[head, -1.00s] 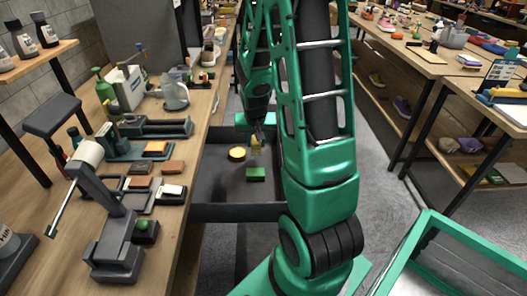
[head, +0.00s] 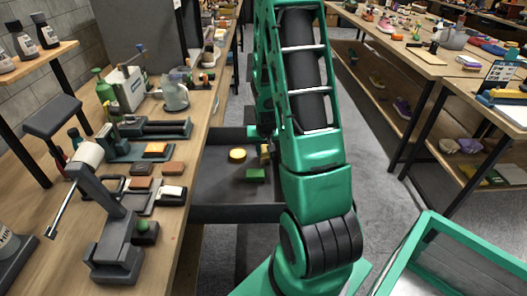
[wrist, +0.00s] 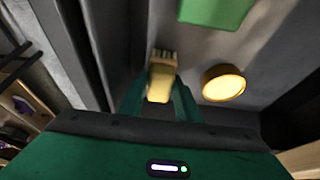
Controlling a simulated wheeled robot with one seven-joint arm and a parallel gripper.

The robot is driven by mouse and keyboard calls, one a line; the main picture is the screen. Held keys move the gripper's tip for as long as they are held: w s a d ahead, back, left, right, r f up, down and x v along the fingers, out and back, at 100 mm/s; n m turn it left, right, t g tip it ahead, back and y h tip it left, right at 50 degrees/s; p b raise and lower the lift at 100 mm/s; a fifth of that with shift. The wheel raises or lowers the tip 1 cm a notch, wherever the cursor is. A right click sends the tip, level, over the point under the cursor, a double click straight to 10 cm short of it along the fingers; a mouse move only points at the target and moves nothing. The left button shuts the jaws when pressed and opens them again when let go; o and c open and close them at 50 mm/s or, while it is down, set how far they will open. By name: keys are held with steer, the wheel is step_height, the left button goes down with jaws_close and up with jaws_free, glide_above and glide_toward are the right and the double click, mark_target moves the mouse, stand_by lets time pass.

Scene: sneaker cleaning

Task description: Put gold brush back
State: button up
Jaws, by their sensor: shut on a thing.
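The gold brush (wrist: 162,78) is between the green fingertips of my gripper (wrist: 160,95) in the wrist view, its bristle end pointing away from the palm. My gripper is shut on it. In the head view the gold brush (head: 265,152) shows in or just over the open dark grey drawer (head: 220,212), near its right side. My arm hides the gripper there. I cannot tell whether the brush touches the drawer floor.
A round yellow item (head: 237,155) and a green block (head: 256,175) lie in the drawer beside the brush. The workbench (head: 185,225) at left holds several brushes and tools. The drawer's front left floor is clear.

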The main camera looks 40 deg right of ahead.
steer(key=shift+f, duration=0.1)
steer(key=o, duration=1)
steer(key=v, duration=1.2)
steer(key=s+a+r+g+y, duration=0.1)
steer(key=s+a+r, duration=0.3)
steer(key=s, duration=0.3)
steer(key=s+a+r+n+g+y, duration=0.1)
steer(key=s+a+r, duration=0.3)
steer(key=s, duration=0.4)
steer(key=s+a+r+n+g+y, duration=0.1)
steer(key=s+a+r, duration=0.3)
steer(key=s, duration=0.3)
steer(key=shift+s+a, duration=0.15)
steer(key=shift+a, duration=0.7)
steer(key=shift+c, duration=0.3)
